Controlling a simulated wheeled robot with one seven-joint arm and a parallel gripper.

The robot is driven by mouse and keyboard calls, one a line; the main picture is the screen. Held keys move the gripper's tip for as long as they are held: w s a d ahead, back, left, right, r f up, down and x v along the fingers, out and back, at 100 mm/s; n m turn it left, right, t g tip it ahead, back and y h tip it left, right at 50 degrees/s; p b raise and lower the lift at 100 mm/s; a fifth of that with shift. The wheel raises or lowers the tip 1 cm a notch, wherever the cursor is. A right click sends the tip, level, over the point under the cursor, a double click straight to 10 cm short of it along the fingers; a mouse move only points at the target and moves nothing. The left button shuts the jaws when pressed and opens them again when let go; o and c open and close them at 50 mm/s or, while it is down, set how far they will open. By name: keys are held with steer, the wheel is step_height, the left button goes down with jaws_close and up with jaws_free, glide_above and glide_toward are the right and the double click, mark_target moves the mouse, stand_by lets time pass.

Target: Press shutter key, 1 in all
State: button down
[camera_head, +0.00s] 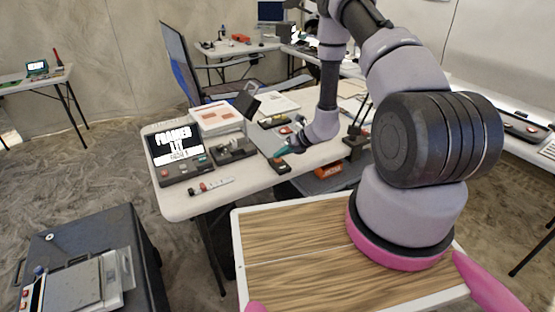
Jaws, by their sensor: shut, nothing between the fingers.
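My arm reaches over the white table (178,208), and my gripper (281,155) points down near its front edge. The gripper's teal and dark tip looks small and shut, with nothing seen in it.
A dark device (234,150) sits between console and key box. A white strip with small red and black parts (211,186) lies at the front edge. Flat trays and a dark tilted panel (247,101) stand behind. A grey cart (90,245) is at lower left.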

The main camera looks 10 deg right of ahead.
mark_target(280, 160)
steer(key=shift+f, duration=0.15)
stand_by(0.5)
steer(key=shift+r, duration=0.9)
steer(key=shift+r, duration=0.1)
steer(key=shift+r, duration=2.4)
